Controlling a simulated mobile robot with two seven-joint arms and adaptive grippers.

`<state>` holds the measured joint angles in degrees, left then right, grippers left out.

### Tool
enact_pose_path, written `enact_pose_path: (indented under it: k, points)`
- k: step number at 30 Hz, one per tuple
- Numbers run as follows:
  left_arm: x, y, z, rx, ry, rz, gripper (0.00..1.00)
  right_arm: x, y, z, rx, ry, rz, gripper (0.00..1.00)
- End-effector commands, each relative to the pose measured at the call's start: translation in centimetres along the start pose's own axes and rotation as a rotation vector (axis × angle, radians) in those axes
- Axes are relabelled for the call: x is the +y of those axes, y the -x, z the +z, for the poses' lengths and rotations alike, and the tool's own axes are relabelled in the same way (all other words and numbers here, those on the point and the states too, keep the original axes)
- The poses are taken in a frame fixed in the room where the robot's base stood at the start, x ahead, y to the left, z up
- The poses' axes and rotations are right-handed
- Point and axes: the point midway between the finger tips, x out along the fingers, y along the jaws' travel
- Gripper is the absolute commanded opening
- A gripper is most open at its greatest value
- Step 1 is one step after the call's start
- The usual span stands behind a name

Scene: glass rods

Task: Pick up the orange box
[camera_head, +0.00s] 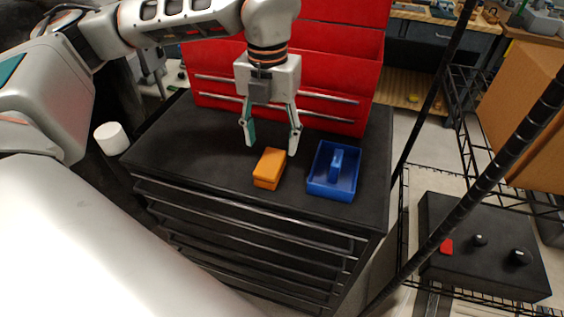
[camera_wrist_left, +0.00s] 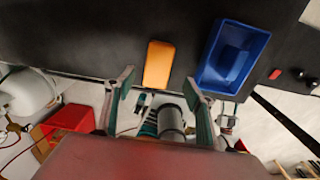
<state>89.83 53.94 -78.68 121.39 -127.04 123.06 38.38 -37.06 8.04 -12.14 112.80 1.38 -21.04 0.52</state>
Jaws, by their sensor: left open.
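The orange box (camera_head: 269,168) lies on the black top of a drawer cabinet, near its front edge, just left of a blue tray. My left gripper (camera_head: 271,142) is open and empty above the cabinet top, with its fingers pointing down near the box; the height gap is hard to judge. In the left wrist view the orange box (camera_wrist_left: 158,65) lies beyond the fingertips, between their lines, and the open left gripper (camera_wrist_left: 160,87) does not touch it. My right gripper is not in either view.
The blue tray (camera_head: 318,184) with a raised middle handle stands close to the box's right. A red tool chest (camera_head: 310,75) stands behind on the cabinet top (camera_head: 180,140). The cabinet top's left side is clear. Black poles and wire shelving (camera_head: 468,150) stand at the right.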

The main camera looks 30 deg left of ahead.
Motion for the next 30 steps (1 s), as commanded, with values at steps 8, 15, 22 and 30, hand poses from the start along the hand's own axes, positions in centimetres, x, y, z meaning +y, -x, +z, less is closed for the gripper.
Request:
enact_pose_path:
  k: [8, 15, 22, 30]
  points:
    - [0.3, -2.4, 0.1, -0.003, 0.008, 0.008, 0.54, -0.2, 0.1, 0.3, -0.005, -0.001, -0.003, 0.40]
    - [0.4, -5.4, -0.1, -0.001, 0.007, 0.008, 0.54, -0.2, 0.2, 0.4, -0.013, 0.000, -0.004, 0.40]
    - [0.4, -7.6, -0.1, -0.003, 0.006, 0.006, 0.54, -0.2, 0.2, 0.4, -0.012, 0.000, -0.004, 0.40]
    - [0.3, -7.7, 0.0, -0.005, 0.006, 0.006, 0.44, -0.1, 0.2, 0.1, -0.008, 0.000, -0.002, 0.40]
